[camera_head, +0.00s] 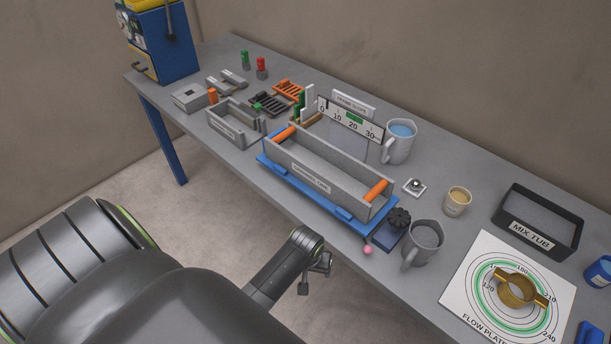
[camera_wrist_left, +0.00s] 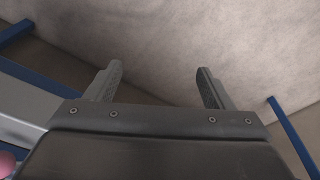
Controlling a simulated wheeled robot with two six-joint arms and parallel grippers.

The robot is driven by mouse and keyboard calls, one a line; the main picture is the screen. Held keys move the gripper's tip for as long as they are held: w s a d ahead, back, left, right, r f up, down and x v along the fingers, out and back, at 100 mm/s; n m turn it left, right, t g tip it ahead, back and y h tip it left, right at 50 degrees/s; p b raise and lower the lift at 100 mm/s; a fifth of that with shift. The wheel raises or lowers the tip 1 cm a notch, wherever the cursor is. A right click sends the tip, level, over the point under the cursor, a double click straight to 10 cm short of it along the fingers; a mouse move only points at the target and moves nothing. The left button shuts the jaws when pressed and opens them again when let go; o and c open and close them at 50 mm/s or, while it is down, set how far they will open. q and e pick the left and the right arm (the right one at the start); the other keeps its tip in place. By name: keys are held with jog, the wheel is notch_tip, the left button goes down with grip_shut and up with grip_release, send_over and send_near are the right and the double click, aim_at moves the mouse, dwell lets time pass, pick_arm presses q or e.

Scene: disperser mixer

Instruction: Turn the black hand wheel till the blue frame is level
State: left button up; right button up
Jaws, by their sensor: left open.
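The black hand wheel (camera_head: 399,218) sits on a dark blue block at the right end of the blue frame (camera_head: 272,170). The frame lies along the table's front edge and carries a long grey trough (camera_head: 303,172) with orange end bars. I cannot tell how far the frame tilts. A white scale (camera_head: 351,119) marked 0 to 30 with a green band stands behind it; its reading is unclear. My left gripper (camera_head: 318,266) is in front of the table edge, to the left of and nearer than the wheel. Its fingers are apart and empty in the left wrist view (camera_wrist_left: 158,70).
A grey mug (camera_head: 423,243) stands close to the right of the wheel, and a pink ball (camera_head: 368,250) sticks out at the table edge. A mug of blue liquid (camera_head: 400,141) is behind. The flow plate (camera_head: 470,265) and mix tub (camera_head: 541,213) are farther right.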

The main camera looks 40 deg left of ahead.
pick_arm(q)
jog(key=f, duration=0.1)
jog(key=s+f, duration=0.1)
jog(key=f, duration=0.1)
jog(key=f+b, duration=0.1)
jog(key=f, duration=0.1)
jog(key=shift+s+a, duration=0.3)
